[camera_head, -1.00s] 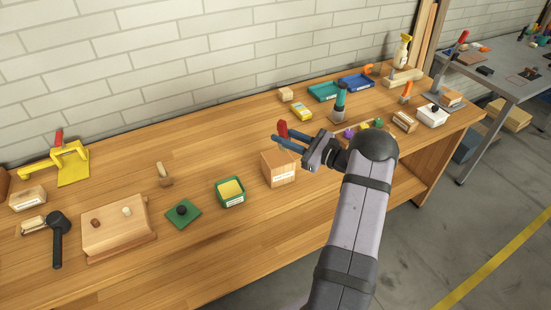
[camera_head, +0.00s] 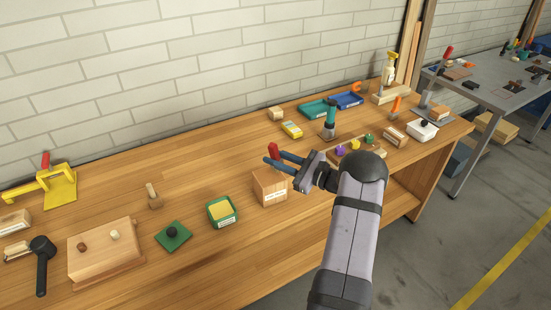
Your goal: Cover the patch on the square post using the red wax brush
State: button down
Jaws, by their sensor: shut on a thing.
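My gripper (camera_head: 275,158), with blue fingers, is shut on a small red piece (camera_head: 273,150), which appears to be the red wax brush. Only its upper part shows above the fingers. The gripper appears above or just behind a square wooden block (camera_head: 265,189) with a white label on its front, perhaps the square post. I cannot tell whether the brush touches it. I cannot make out a patch on the block.
A green box with yellow contents (camera_head: 222,219) and a green plate with a black knob (camera_head: 173,236) stand left of the block. A teal-handled tool (camera_head: 330,118) and a tray of coloured knobs (camera_head: 338,158) are behind and right. Bare tabletop lies behind the block.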

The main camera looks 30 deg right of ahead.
jog(key=shift+f+b, duration=1.25)
jog(key=shift+f, duration=0.3)
jog(key=shift+f+b, duration=0.65)
jog(key=shift+b, duration=0.05)
dwell(1.1)
jog(key=shift+w, duration=0.15)
jog(key=shift+w+b, duration=0.4)
jog(key=shift+b, duration=0.1)
jog(key=shift+r, duration=0.1)
jog(key=shift+s, duration=0.15)
jog(key=shift+s+r+p, duration=0.15)
jog(key=shift+s+p, duration=0.25)
jog(key=shift+s, duration=0.65)
jog(key=shift+w, duration=0.1)
